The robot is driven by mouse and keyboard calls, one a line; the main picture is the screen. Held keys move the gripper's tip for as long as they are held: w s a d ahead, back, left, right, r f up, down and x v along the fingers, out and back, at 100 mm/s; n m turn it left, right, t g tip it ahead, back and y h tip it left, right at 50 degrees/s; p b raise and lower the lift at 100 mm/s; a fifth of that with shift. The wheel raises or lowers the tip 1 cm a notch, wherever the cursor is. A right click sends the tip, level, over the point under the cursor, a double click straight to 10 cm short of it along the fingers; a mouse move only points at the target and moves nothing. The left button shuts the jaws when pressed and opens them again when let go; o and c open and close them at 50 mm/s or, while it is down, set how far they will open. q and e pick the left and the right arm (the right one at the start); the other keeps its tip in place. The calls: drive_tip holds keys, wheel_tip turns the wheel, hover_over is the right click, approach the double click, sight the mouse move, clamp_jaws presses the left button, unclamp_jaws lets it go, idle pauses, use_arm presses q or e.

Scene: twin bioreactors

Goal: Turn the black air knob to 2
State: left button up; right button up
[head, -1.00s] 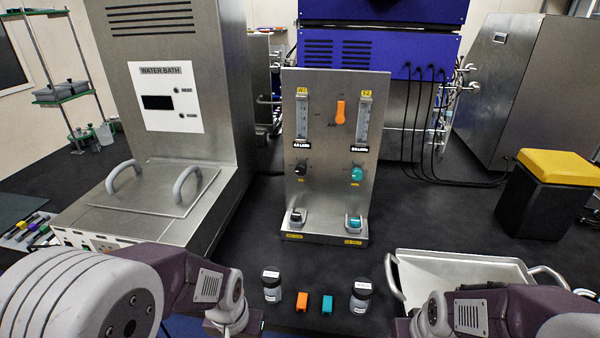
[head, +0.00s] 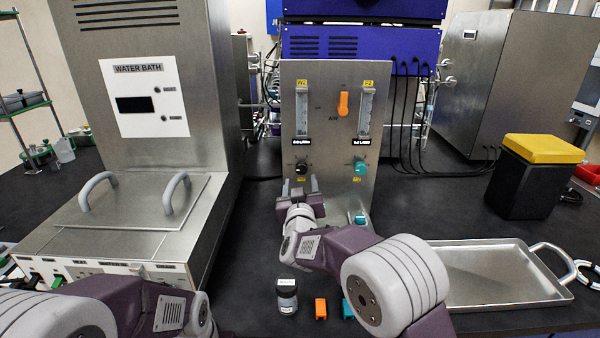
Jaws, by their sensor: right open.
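The black air knob (head: 302,168) sits on the left of the upright steel panel (head: 330,200), below the left flow meter (head: 302,112). Its pointer and scale marks are too small to read. My right gripper (head: 300,185) is open, with its fingers pointing at the panel just below the black knob in the picture. I cannot tell whether they touch the knob, and they seem to hold nothing. The right gripper hides the lower left fitting of the panel. My left arm shows at the bottom left, but its gripper is out of view.
A teal knob (head: 360,168) and an orange lever (head: 343,104) are on the same panel. A water bath (head: 150,90) stands left. A jar (head: 287,296) and small orange (head: 321,308) and teal pieces lie in front. A steel tray (head: 490,275) is at right.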

sight(301, 169)
drive_tip(key=w, duration=0.3)
drive_tip(key=w+p, duration=0.1)
drive_tip(key=w, duration=0.3)
drive_tip(key=shift+d, duration=0.2)
drive_tip(key=shift+w+a, duration=0.15)
drive_tip(key=shift+w, duration=0.4)
clamp_jaws()
